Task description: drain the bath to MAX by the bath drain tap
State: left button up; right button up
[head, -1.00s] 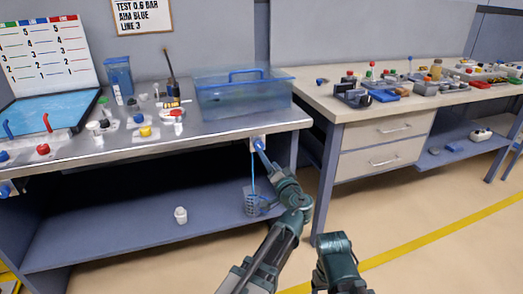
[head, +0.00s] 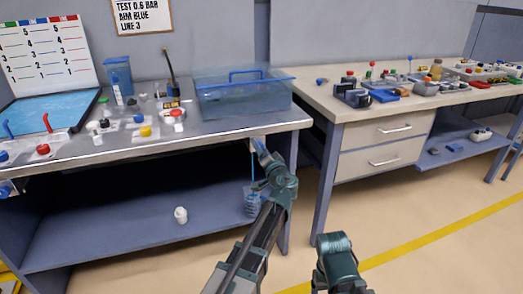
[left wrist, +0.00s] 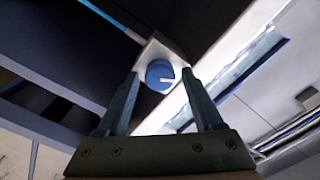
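The bath (head: 240,100) is a translucent blue box with a blue handle, on the back right of the steel bench; no MAX mark is readable. The bath drain tap (left wrist: 160,75) has a round blue knob with a white mark on a pale plate. In the head view my gripper mostly hides it at the bench's front edge. My left gripper (head: 260,149) is at the tap. In the left wrist view its fingers are open, one on each side of the knob, with gaps visible. A thin blue line (head: 253,170), stream or tube, runs down to a clear container (head: 251,203).
A small white bottle (head: 181,215) stands on the lower shelf (head: 110,240). Several small fittings and a blue jug (head: 118,75) stand on the bench (head: 220,128). A drawer table (head: 385,145) stands to the right. My right arm shows low; its fingers are out of view.

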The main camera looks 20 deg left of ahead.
pick_arm(q)
grip_shut()
jog(key=shift+m, duration=2.9)
jog(key=shift+o, duration=1.1)
grip_release()
jog(key=shift+s+d, duration=0.1)
